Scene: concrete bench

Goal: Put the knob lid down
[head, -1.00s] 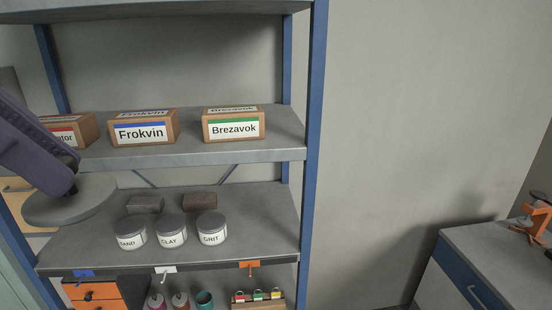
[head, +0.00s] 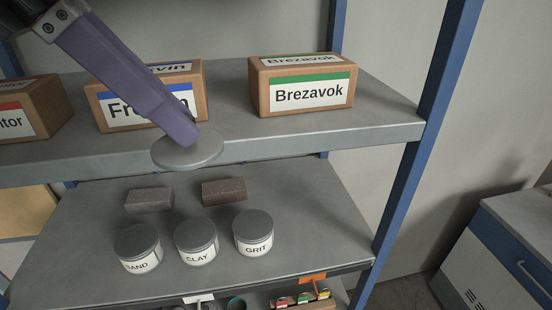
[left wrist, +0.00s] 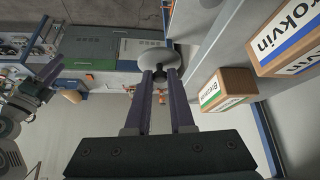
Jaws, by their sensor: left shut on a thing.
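The knob lid (head: 186,153) is a flat round grey disc. My left gripper (head: 190,138) comes down from the upper left and is shut on it, holding it roughly level. In the head view the lid appears in front of the upper shelf's edge, above the lower shelf. In the left wrist view the lid (left wrist: 157,56) is at the fingertips, and the two fingers (left wrist: 160,80) close on its dark knob. The fingers hide the knob in the head view.
The upper shelf (head: 390,125) bears the Brezavok box (head: 300,84), the Frokvin box (head: 190,80) and another box at left. The lower shelf (head: 310,210) bears lidded jars SAND (head: 138,248), CLAY (head: 196,242) and GRIT (head: 254,233), with two dark blocks behind. Its right part is bare.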

